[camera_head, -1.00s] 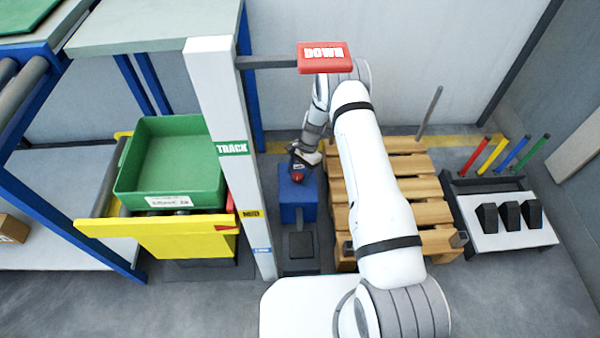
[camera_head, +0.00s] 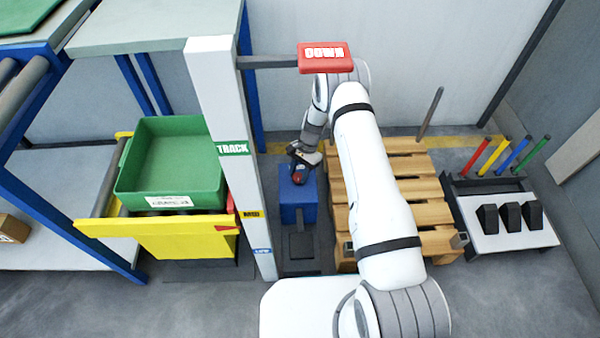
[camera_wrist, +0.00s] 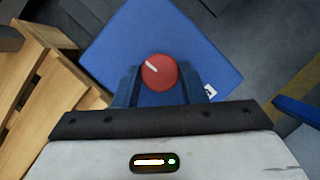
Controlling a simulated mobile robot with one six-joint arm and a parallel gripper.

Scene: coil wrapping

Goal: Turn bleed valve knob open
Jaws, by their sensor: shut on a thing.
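The bleed valve knob is a round red knob (camera_wrist: 159,72) with a white pointer line, on top of a blue box (camera_wrist: 115,50). In the wrist view the pointer slants toward the upper left. The knob also shows in the head view (camera_head: 298,177), on the blue box (camera_head: 290,206) left of the pallet. My gripper (camera_wrist: 160,80) is shut on the knob from above, with one finger on each side. The fingertips' contact is partly hidden by the knob. A white letter mark shows on the box by the right finger.
A wooden pallet (camera_head: 400,195) stands right of the box. A white post (camera_head: 222,130) with a red DOWN sign (camera_head: 325,57) stands left of it. A green bin (camera_head: 170,165) sits on a yellow-fronted carrier (camera_head: 160,238). A rack with coloured rods (camera_head: 505,215) is far right.

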